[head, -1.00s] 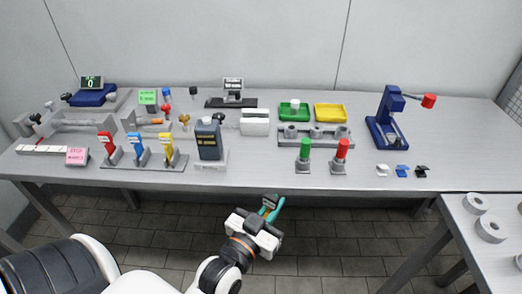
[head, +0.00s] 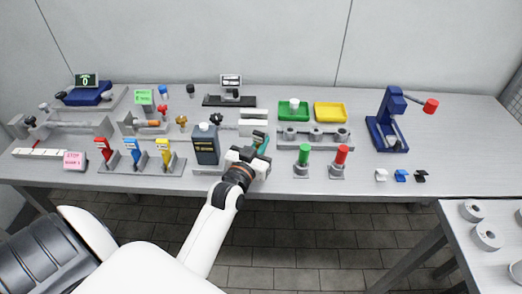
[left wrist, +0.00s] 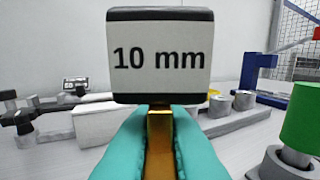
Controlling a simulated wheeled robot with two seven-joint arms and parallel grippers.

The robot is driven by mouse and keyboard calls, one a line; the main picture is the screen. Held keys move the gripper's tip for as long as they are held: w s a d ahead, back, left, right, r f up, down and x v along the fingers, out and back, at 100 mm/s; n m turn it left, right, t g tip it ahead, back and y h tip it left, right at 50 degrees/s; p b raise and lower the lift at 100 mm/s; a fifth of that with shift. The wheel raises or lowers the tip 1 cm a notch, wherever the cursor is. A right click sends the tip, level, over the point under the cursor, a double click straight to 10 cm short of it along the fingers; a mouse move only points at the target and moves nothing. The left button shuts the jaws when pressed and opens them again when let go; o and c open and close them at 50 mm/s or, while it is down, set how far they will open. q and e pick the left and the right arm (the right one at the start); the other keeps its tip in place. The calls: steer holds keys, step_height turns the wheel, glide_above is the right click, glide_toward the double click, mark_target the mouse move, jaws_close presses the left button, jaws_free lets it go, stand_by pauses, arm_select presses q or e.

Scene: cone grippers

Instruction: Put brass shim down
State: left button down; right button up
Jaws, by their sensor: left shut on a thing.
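In the head view the shim is too small and covered to make out clearly. My right gripper is in neither view.
The white box (head: 254,115) stands just behind the gripper. A green cylinder (head: 304,154) and a red cylinder (head: 341,155) stand to the right.

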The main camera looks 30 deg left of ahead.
arm_select(q)
step_height(320, 180, down, 2)
steer(key=shift+f, duration=0.25)
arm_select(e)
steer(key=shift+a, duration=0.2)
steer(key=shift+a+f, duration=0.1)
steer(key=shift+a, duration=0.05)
arm_select(q)
steer(key=c, duration=1.5)
jaws_free()
steer(key=shift+f, duration=0.1)
